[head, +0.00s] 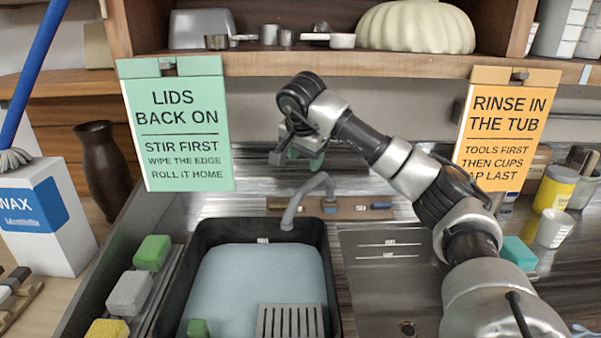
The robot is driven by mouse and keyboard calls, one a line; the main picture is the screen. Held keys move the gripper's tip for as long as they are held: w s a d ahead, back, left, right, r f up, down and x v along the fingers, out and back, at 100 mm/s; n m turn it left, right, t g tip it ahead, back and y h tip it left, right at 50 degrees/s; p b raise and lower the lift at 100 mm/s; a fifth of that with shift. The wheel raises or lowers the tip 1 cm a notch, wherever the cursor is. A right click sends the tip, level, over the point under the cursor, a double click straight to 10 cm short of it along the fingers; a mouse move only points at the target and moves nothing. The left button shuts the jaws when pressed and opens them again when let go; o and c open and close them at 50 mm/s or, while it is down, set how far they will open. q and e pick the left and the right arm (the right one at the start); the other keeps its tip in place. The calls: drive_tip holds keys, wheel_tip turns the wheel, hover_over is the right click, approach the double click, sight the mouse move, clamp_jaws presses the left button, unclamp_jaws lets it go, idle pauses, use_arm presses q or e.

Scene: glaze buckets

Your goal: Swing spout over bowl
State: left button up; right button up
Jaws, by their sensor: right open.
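The grey spout (312,189) rises from a brown strip behind the sink and curves left. Its tip hangs at the back edge of the left bowl (207,240), which has a dark rim and holds pale blue water. The steel right bowl (375,272) shows a drain hole and looks empty; my right arm covers part of it. My right gripper (295,152) is open, above and behind the spout in the picture, and appears apart from it. A green patch shows by its fingers; I cannot tell what it is. My left gripper is out of view.
A shelf (270,64) with cups and a cream bowl runs above. A green sign (180,125) and an orange sign (505,130) hang from it. Sponges (130,293) line the left side. A slotted grey plate (290,321) lies at the left bowl's front.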

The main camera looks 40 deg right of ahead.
hover_over(308, 184)
drive_tip(key=s+a, duration=0.2)
wheel_tip(308, 184, down, 4)
drive_tip(key=p+x, duration=0.1)
drive_tip(key=x, duration=0.4)
drive_tip(key=shift+f, duration=0.1)
drive_tip(key=shift+w+d+f, duration=0.1)
drive_tip(key=shift+f, duration=0.15)
drive_tip(key=shift+c, duration=0.7)
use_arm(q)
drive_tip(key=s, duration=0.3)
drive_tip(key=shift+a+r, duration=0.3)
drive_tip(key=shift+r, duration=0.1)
use_arm(e)
clamp_jaws()
